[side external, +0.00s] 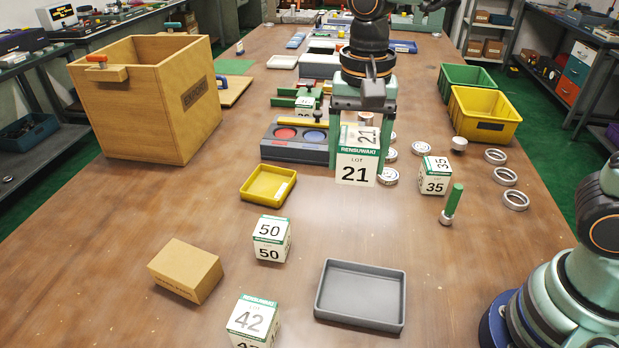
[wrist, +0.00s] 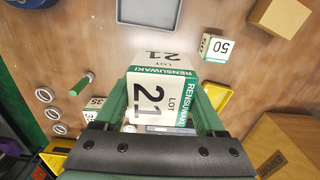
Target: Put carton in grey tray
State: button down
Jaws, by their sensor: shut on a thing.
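My gripper (side external: 362,125) is shut on a white and green carton (side external: 357,166) marked LOT 21 and holds it above the table. In the wrist view the same carton (wrist: 160,98) sits between the green fingers of my gripper (wrist: 165,105). The grey tray (side external: 361,296) lies empty on the table at the front, nearer the side camera than the carton. It also shows at the top of the wrist view (wrist: 150,24), cut off by the edge.
Cartons marked 50 (side external: 272,238), 42 (side external: 253,322) and 35 (side external: 434,175) stand on the table. A cardboard box (side external: 186,270), a small yellow tray (side external: 268,185) and a green-handled tool (side external: 452,204) stand around. Several metal rings (side external: 505,176) lie at the right. Bare table lies between carton 21 and the grey tray.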

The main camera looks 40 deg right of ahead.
send_over(361, 297)
notch_tip(361, 297, down, 21)
jog(key=shift+w+r, duration=0.1)
jog(key=shift+r, duration=0.1)
dwell(0.5)
grip_release()
jog(key=shift+f, duration=0.15)
